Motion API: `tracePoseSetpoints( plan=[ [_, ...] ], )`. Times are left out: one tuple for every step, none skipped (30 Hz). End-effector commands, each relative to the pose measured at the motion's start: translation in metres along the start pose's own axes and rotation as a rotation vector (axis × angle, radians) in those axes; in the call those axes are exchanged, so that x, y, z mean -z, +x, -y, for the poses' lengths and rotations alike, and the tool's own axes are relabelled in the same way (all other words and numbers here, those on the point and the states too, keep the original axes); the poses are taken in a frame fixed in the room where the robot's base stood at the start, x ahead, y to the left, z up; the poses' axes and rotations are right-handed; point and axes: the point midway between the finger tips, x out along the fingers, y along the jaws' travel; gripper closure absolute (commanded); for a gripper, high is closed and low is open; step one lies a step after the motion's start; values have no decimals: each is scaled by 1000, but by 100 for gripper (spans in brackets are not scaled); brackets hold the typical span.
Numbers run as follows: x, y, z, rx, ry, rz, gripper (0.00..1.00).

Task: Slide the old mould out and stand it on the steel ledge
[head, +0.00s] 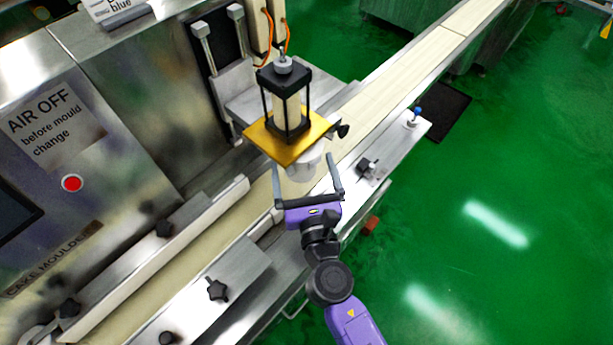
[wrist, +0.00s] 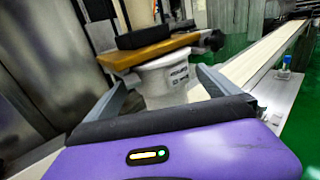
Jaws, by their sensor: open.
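The old mould is a white, round piece (head: 304,168) under the yellow plate (head: 290,140) of the machine head. In the wrist view the mould (wrist: 165,82) shows as a pale flanged cup with small dark lettering. My gripper (head: 306,176) is open, with one grey finger on each side of the mould. In the wrist view the fingers (wrist: 165,80) reach forward on both sides of it; contact cannot be told. The steel ledge (head: 385,150) runs along the right side of the conveyor. A small blue-topped piece (head: 415,116) stands at its far end.
A black knob (head: 343,131) sticks out at the yellow plate's right. A dark clamp knob (head: 367,166) sits on the ledge. The pale conveyor belt (head: 400,75) passes below the head. A sign reading AIR OFF before mould change (head: 45,125) and a red button (head: 72,183) are at left.

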Motion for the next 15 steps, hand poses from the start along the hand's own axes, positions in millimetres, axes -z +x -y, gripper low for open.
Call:
tracePoseSetpoints(
  plan=[
    [-1, 9, 0, 0, 1, 1, 0],
    [-1, 13, 0, 1, 1, 1, 0],
    [-1, 19, 0, 1, 2, 1, 0],
    [-1, 23, 0, 1, 2, 0, 0],
    [-1, 27, 0, 1, 2, 1, 0],
    [0, 31, 0, 0, 2, 0, 0],
    [0, 34, 0, 0, 1, 0, 0],
    [0, 37, 0, 0, 2, 1, 0],
    [0, 40, 0, 0, 2, 1, 0],
    [0, 42, 0, 0, 2, 0, 0],
    [0, 43, 0, 0, 2, 0, 0],
    [0, 45, 1, 0, 2, 0, 0],
    [0, 45, 1, 1, 2, 0, 0],
    [0, 46, 1, 0, 2, 0, 0],
    [0, 46, 0, 0, 2, 0, 0]
  ],
)
